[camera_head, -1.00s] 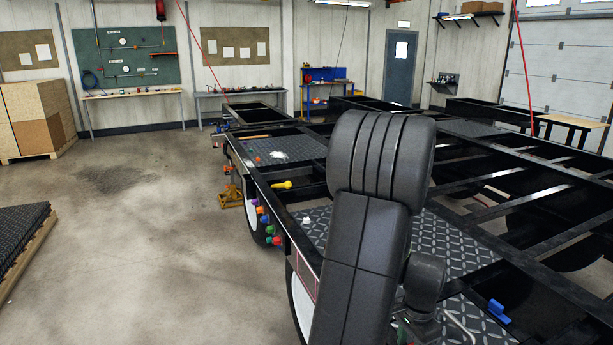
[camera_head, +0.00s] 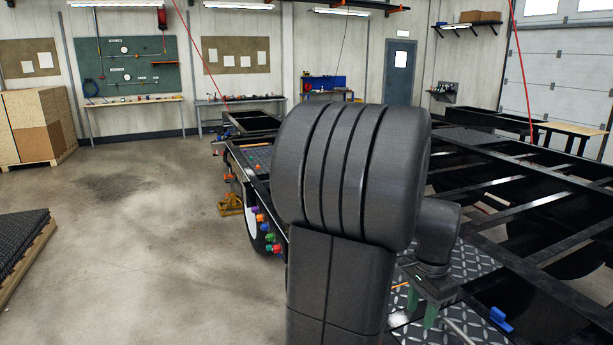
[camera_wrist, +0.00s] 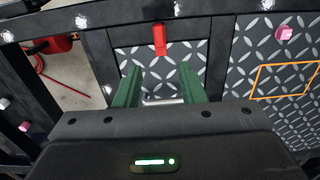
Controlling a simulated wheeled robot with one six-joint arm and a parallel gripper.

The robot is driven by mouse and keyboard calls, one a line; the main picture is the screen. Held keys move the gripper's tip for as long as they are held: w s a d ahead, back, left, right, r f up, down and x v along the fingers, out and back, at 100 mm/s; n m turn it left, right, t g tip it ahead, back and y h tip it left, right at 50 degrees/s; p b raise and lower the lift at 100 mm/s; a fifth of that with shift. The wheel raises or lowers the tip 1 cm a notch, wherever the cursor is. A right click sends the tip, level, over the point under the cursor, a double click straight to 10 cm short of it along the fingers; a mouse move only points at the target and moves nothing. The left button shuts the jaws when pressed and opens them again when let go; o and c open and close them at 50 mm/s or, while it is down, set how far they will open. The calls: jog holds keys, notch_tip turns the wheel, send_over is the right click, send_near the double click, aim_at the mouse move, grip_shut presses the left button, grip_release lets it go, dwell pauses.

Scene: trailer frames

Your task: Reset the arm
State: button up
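My arm fills the middle of the head view, bent with its rounded elbow high. My gripper (camera_head: 421,309) points down at the lower right of that view, over the trailer frame (camera_head: 540,265). In the wrist view my gripper (camera_wrist: 159,70) shows two green fingers standing well apart, with nothing clearly held between them. Diamond-patterned plate (camera_wrist: 218,60) shows beneath and beyond the fingers. A silver bar shows between the finger bases; I cannot tell whether it touches them. A red clip (camera_wrist: 159,39) sits on the black beam just beyond the fingertips.
A pink piece (camera_wrist: 284,34) and an orange rectangular outline (camera_wrist: 285,80) are on the right in the wrist view. A blue clip (camera_head: 501,319) sits on the frame. Several coloured pieces (camera_head: 264,229) line its left side. Open floor (camera_head: 140,240) lies left; a pallet stack (camera_head: 20,245) stands there.

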notch_tip(320, 180, down, 14)
jog(key=shift+s+r, duration=0.1)
jog(key=shift+r+n+p, duration=0.15)
jog(key=shift+n+p, duration=0.25)
jog(key=shift+p, duration=0.05)
jog(key=n+p, duration=0.2)
jog(key=n, duration=0.4)
jog(key=shift+r, duration=0.1)
notch_tip(320, 180, up, 13)
jog(key=shift+a, duration=0.15)
